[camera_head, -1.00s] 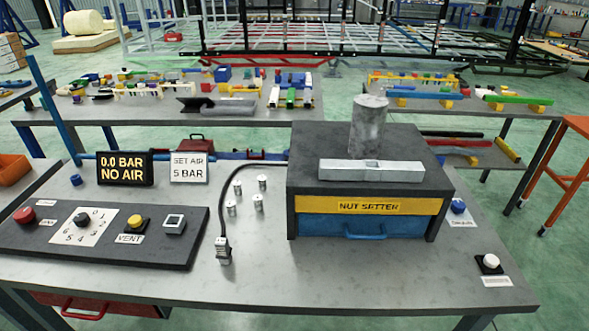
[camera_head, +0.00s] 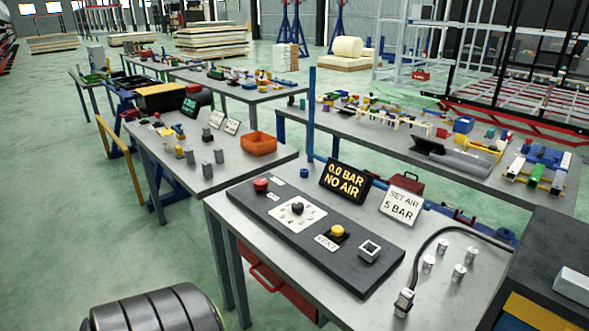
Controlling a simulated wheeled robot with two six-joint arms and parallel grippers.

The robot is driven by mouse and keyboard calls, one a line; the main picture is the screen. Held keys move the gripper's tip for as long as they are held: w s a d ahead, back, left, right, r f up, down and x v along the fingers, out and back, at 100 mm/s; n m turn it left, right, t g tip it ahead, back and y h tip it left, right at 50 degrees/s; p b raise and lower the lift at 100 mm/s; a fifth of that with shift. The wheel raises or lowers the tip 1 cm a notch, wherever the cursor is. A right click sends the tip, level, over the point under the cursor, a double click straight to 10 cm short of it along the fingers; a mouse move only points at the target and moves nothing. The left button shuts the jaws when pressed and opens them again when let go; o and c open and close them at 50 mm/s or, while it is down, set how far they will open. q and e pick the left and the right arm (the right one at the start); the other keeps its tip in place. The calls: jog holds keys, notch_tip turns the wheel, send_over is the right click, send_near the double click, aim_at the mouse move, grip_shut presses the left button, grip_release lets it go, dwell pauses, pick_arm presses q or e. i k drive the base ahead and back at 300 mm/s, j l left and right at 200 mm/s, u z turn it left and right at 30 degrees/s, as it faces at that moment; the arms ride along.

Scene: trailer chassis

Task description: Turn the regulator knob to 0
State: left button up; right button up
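The regulator knob (camera_head: 297,209) is a small black knob on a white numbered dial plate (camera_head: 284,220), set in a dark control panel (camera_head: 264,222) on the grey workbench. At this size I cannot tell which number it points to. A black display (camera_head: 345,182) behind the panel reads "0.0 BAR NO AIR". A white sign (camera_head: 402,206) beside it reads "SET AIR 5 BAR". Neither of my grippers shows in this view.
The panel also bears a red button (camera_head: 261,184), a yellow vent button (camera_head: 337,231) and a square switch (camera_head: 369,248). Several metal fittings (camera_head: 459,272) and a black hose (camera_head: 425,246) lie to the right. An orange bin (camera_head: 258,143) stands on the table behind left.

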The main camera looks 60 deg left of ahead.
aim_at(297, 207)
jog(key=u, duration=1.65)
